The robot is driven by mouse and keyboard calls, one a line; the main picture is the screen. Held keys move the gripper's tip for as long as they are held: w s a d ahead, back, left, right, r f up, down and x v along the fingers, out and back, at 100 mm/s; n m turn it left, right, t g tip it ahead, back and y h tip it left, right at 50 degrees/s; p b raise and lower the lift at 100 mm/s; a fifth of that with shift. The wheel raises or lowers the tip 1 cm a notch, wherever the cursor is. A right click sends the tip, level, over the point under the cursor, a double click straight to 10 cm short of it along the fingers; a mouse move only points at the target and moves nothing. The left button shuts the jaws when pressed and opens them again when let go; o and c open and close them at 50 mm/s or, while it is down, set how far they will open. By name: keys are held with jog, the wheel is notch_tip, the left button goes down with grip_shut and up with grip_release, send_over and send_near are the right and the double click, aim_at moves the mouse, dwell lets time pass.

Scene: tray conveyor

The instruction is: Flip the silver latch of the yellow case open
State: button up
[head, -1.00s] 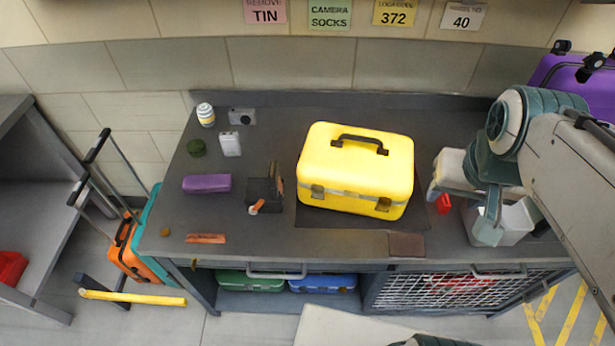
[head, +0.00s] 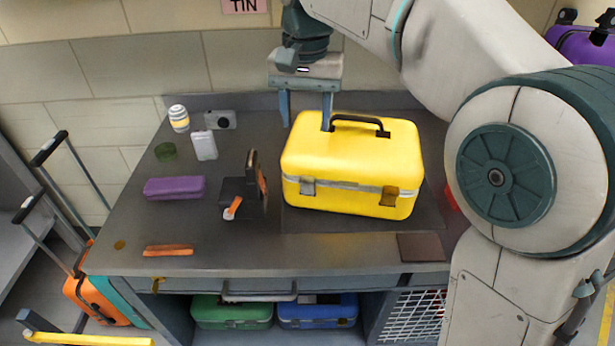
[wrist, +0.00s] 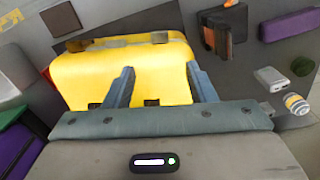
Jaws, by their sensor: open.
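The yellow case (head: 350,150) stands shut and upright on a dark mat (head: 340,222), its black handle (head: 360,122) on top. Its front has two latches: a silver-grey one (head: 307,187) at left and a brownish-gold one (head: 389,196) at right. My gripper (head: 306,124) is open and empty, pointing down over the back left of the case, apart from the latches. In the wrist view the case appears turned round, with the silver latch (wrist: 160,38) beyond my open fingers (wrist: 160,68) and the gold latch (wrist: 77,45) to its left. Whether the fingers touch the lid cannot be told.
A dark stand with an orange part (head: 240,198) is left of the case. A brown pad (head: 421,247) lies front right. The bench front is mostly clear.

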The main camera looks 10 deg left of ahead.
aim_at(307, 179)
notch_tip(307, 179, down, 13)
jog(key=b, duration=0.2)
jog(key=shift+b, duration=0.3)
jog(key=c, duration=1)
